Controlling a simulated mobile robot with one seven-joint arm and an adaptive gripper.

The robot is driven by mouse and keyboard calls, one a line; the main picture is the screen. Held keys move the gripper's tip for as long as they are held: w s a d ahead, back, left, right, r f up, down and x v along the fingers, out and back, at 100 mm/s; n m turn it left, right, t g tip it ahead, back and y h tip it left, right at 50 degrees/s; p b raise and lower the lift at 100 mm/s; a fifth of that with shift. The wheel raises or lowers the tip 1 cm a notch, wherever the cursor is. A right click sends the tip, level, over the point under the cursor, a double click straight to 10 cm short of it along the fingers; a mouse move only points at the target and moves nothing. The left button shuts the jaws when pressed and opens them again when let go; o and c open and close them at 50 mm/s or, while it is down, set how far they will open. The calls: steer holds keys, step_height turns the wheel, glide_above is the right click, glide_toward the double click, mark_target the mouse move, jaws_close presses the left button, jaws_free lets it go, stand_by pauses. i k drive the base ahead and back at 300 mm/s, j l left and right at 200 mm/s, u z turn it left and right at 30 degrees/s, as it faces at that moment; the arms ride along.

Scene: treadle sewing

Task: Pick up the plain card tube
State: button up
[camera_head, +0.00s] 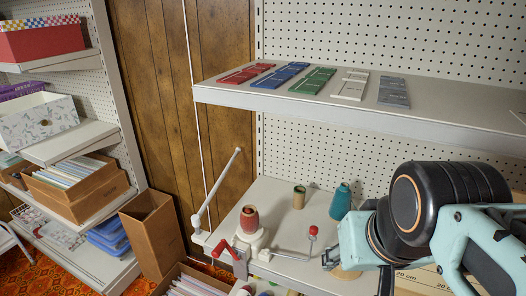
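The plain card tube (299,197) is a short brown cylinder with a dark open top. It stands upright on the lower shelf, toward the back, between a red thread spool (250,219) and a teal thread cone (341,201). The black and pale teal end of my arm with my gripper (465,245) fills the lower right, nearer the camera and to the right of the tube. Clear space shows between them in the picture.
A winder with a red crank (222,249) and a red-knobbed lever (312,232) stand in front of the tube. A grey rod (222,182) leans at the left. The upper shelf (440,122) overhangs, carrying several flat coloured pieces. Boxes stand at left.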

mark_target(249, 222)
steer(key=j+z, duration=0.2)
steer(key=j, duration=1.45)
steer(key=k+j+z, duration=0.3)
steer(key=k+j, duration=0.2)
steer(key=k, duration=0.2)
steer(key=i+l+u, duration=0.15)
steer(key=i, duration=0.15)
steer(key=i+l+u, duration=0.15)
steer(key=i, duration=0.2)
